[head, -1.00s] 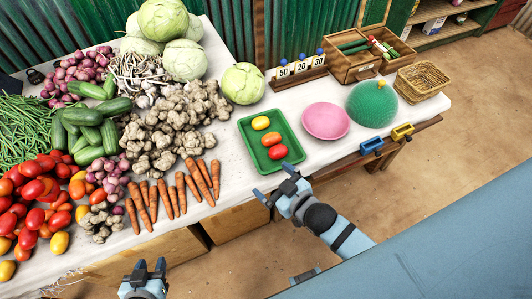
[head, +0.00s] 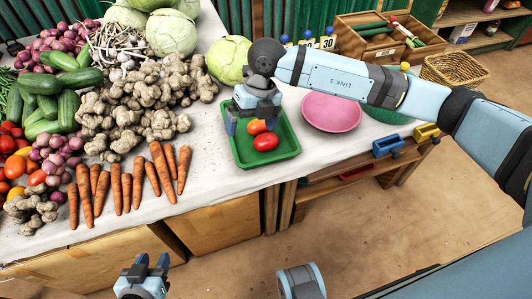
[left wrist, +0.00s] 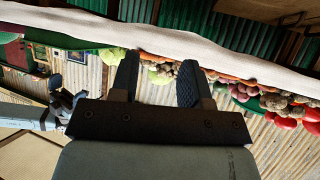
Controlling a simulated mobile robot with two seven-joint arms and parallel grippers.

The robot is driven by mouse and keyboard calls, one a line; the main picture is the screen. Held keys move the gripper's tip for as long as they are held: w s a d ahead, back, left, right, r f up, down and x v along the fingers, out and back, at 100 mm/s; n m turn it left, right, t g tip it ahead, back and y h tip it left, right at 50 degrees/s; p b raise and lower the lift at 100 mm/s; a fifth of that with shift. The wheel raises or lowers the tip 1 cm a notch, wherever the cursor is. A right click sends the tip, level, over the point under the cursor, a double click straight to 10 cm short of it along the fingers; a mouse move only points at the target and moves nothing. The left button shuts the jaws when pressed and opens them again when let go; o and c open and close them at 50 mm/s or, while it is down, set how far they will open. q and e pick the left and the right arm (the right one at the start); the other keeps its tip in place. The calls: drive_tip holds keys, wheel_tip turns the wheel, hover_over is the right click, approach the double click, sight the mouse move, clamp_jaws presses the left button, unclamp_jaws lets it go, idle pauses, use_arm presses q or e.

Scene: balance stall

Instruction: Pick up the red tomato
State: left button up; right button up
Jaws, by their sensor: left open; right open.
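The red tomato (head: 265,142) lies at the near end of the green tray (head: 288,151) in the head view. An orange tomato (head: 257,127) sits just behind it. My right gripper (head: 248,122) points down over the far left part of the tray, open, behind and left of the red tomato, not around it. The yellow tomato is hidden behind this gripper. My left gripper (head: 145,263) is open and empty in front of the table, low at the bottom of the head view. Its two fingers also show apart in the left wrist view (left wrist: 157,78).
Carrots (head: 126,188) and ginger (head: 142,110) lie left of the tray. A pink bowl (head: 331,112) stands right of it, partly under my right arm. A cabbage (head: 228,60) sits behind. Blue (head: 388,145) and yellow (head: 426,131) holders are at the table's front edge.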

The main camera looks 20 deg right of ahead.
sight(266, 137)
drive_tip(key=w+d+m+t+h+b, duration=0.1)
drive_tip(key=w+d+t+h, duration=0.1)
drive_tip(key=w+d+h, duration=0.3)
drive_tip(key=shift+y, duration=0.9)
drive_tip(key=f, duration=0.2)
drive_tip(key=s+f, duration=0.1)
drive_tip(key=f, duration=0.4)
drive_tip(key=shift+s+d+b, duration=0.15)
drive_tip(key=shift+d+b, duration=0.15)
drive_tip(key=shift+b, duration=0.1)
drive_tip(key=shift+w+a+f+b, duration=0.1)
drive_tip(key=shift+f+b, duration=0.05)
drive_tip(key=shift+f, duration=0.9)
drive_tip(key=shift+w+a+f+b, duration=0.1)
drive_tip(key=shift+a+f+b, duration=0.1)
drive_tip(key=shift+f, duration=0.85)
drive_tip(key=shift+a+f+b, duration=0.1)
drive_tip(key=shift+f+b, duration=0.05)
drive_tip(key=shift+f, duration=0.9)
drive_tip(key=shift+c, duration=0.2)
drive_tip(key=shift+r, duration=0.1)
drive_tip(key=c, duration=0.9)
drive_tip(key=shift+r, duration=0.1)
